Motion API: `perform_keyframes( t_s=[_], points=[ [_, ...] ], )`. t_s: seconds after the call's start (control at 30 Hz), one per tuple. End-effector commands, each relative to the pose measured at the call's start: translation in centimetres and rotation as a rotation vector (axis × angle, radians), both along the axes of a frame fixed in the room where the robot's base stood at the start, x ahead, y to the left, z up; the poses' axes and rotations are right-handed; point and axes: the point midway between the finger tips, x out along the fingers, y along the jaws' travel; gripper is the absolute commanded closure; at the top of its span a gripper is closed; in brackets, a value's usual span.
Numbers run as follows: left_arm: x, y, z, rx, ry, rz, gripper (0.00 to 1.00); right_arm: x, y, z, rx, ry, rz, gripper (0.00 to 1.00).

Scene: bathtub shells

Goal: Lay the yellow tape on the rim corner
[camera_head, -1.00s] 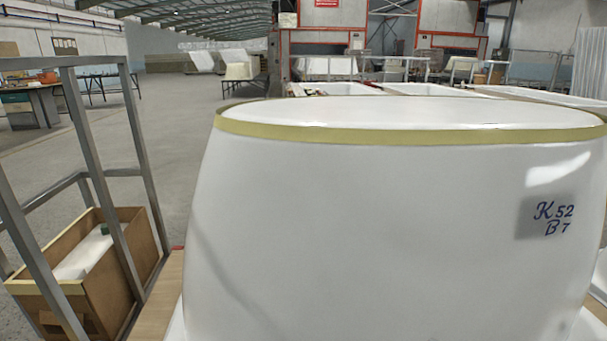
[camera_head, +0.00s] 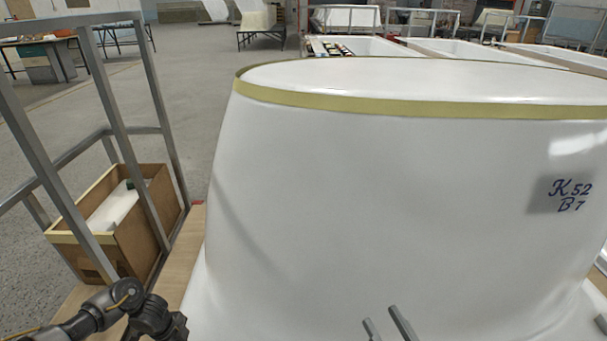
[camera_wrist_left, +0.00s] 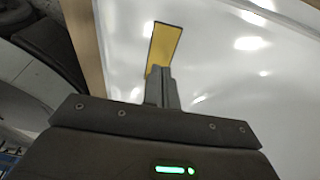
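A yellow tape strip (camera_wrist_left: 163,47) sticks out from the tips of my left gripper (camera_wrist_left: 160,72), whose fingers are pressed together on its near end in the left wrist view. Behind it is a glossy white surface. In the head view a large white tub shell (camera_head: 380,190) stands in front of me, with a yellow-green band (camera_head: 400,105) along its upper rim. My left arm shows at the lower left, but its fingers are out of that view. My right gripper (camera_head: 388,325) shows only two grey fingertips at the bottom edge, apart with nothing between them.
A metal frame (camera_head: 115,90) and a cardboard box (camera_head: 150,235) with white contents stand on the left. A wooden board edge (camera_head: 185,250) runs beside the shell. More white tubs (camera_head: 470,52) lie behind it. Open floor lies at the back left.

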Motion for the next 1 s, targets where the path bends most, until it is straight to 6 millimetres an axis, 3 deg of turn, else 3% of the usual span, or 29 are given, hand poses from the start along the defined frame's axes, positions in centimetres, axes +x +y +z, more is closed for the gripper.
perform_keyframes(
  t_s=[0.33,1.0],
  points=[
    [0.0,0.0,1.3,0.000,0.000,0.000,1.00,0.1,-0.4,-2.8,-0.103,0.196,-0.016,0.64],
    [0.0,0.0,2.6,0.000,0.000,0.000,1.00,0.2,-3.4,-7.7,-0.228,0.490,-0.102,0.64]
  ],
)
